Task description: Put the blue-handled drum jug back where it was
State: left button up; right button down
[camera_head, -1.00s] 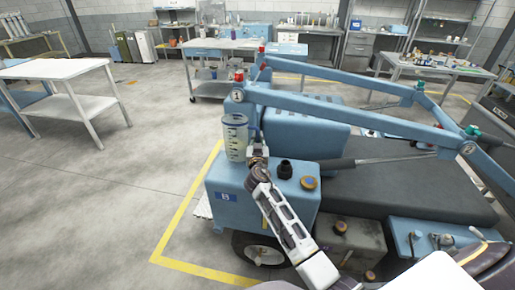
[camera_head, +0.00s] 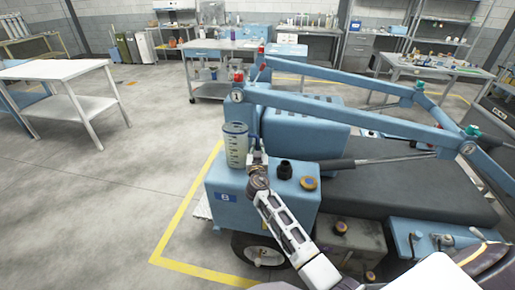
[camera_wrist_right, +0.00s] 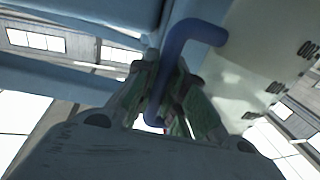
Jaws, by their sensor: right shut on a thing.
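The drum jug (camera_head: 236,147) is a clear container with dark graduation marks, over the back left corner of the blue tank marked B. Its blue handle (camera_wrist_right: 172,70) runs between my right fingers in the right wrist view, with the clear wall (camera_wrist_right: 255,65) beside it. My right gripper (camera_wrist_right: 168,98) is shut on this handle. In the head view the right gripper (camera_head: 258,160) is at the jug's right side. The jug looks close to upright. I cannot tell whether its base touches the tank top. My left gripper is not in view.
The blue tank (camera_head: 255,208) has a black cap (camera_head: 285,169) and an orange-and-blue cap (camera_head: 308,183) right of the jug. Blue frame bars (camera_head: 340,110) and a blue box (camera_head: 305,133) stand behind. A white table (camera_head: 55,70) is at far left; the floor between is clear.

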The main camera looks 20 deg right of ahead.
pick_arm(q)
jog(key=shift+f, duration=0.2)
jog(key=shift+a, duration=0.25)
pick_arm(e)
jog(key=c, duration=1.5)
grip_release()
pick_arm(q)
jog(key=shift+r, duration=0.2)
pick_arm(e)
jog(key=shift+v, duration=0.85)
jog(key=shift+b+v, duration=0.45)
jog(key=shift+v, duration=1.6)
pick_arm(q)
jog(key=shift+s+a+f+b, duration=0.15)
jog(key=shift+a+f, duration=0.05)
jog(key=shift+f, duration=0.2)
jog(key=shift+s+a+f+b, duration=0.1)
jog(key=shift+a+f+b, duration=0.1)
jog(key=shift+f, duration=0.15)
pick_arm(e)
jog(key=shift+v, duration=0.9)
